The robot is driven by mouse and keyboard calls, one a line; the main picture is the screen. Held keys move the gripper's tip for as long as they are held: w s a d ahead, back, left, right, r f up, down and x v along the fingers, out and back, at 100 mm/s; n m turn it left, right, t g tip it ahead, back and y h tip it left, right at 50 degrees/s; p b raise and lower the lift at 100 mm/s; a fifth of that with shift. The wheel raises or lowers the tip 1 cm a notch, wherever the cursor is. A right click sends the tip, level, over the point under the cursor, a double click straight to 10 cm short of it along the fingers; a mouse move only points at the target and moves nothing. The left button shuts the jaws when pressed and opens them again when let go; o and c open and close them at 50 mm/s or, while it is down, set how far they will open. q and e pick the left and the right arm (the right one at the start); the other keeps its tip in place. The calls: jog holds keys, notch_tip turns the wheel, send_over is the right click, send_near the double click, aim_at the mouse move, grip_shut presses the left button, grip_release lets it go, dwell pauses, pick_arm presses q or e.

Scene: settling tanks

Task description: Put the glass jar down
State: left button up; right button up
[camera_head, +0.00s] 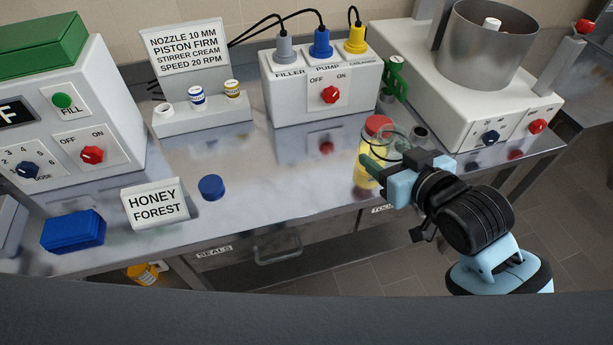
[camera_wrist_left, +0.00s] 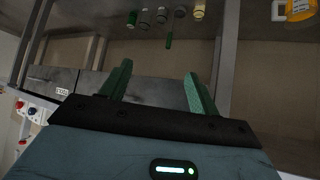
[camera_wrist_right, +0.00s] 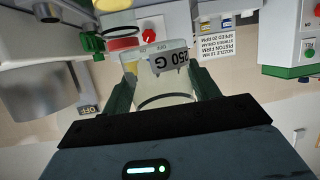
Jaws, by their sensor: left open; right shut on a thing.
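A red-topped yellow thing (camera_head: 378,124) shows behind and partly through the glass. My left gripper (camera_wrist_left: 158,88) is open and empty in the left wrist view, and outside the head view.
The steel bench (camera_head: 280,180) has clear room at its middle. A blue round lid (camera_head: 211,187), a HONEY FOREST sign (camera_head: 155,204) and a blue block (camera_head: 73,231) stand left. The switch box (camera_head: 322,88) is behind; a machine with a metal pot (camera_head: 485,50) stands right.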

pick_arm(q)
jog(key=s+f+b, duration=0.2)
jog(key=shift+s+d+f+g, duration=0.2)
jog(key=shift+d+f+g, duration=0.15)
jog(key=shift+g, duration=0.05)
pick_arm(e)
notch_tip(320, 180, down, 10)
jog(key=w+n+g+y, duration=0.1)
jog(key=n+g+y, duration=0.3)
jog(key=n+y, duration=0.1)
jog(key=shift+w+a, duration=0.3)
jog(key=shift+a, duration=0.1)
pick_arm(q)
jog(key=shift+a, duration=0.1)
